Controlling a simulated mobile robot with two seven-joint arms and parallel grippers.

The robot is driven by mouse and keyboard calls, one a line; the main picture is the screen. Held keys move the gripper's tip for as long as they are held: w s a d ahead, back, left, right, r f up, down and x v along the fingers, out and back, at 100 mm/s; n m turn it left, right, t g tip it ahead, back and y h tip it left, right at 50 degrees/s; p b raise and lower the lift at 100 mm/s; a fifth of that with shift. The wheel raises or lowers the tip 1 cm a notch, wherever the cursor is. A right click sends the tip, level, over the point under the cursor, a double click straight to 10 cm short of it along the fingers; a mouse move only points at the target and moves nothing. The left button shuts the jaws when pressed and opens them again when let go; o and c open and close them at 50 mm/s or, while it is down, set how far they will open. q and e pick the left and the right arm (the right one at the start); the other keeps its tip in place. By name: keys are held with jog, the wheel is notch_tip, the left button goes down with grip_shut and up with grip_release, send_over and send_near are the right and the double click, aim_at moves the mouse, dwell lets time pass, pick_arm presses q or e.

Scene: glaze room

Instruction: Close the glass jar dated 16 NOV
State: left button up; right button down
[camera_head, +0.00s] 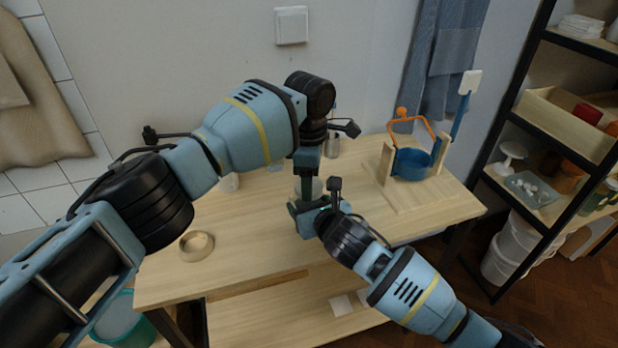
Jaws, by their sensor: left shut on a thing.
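A pale glass jar (309,187) stands on the wooden table (245,265), mostly hidden between my two grippers. No date can be read on it. My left gripper (307,172) points down just over the jar's top, shut on what seems to be a lid; the held thing is mostly hidden. Whether it touches the jar's rim cannot be told. My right gripper (299,211) is low at the jar's near side. Its fingers are largely hidden, so whether they hold the jar is unclear.
A round tan ring (197,245) lies front left. The table's front left is mostly clear.

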pick_arm(q)
jog(key=m, duration=0.5)
jog(key=shift+m, duration=0.3)
pick_arm(e)
jog(key=shift+f, duration=0.1)
pick_arm(q)
jog(key=m, duration=1.2)
jog(key=shift+f, duration=0.1)
jog(key=m, duration=2)
jog(key=shift+m, duration=0.4)
jog(key=m, duration=0.5)
jog(key=o, duration=1.2)
jog(key=shift+c, duration=0.2)
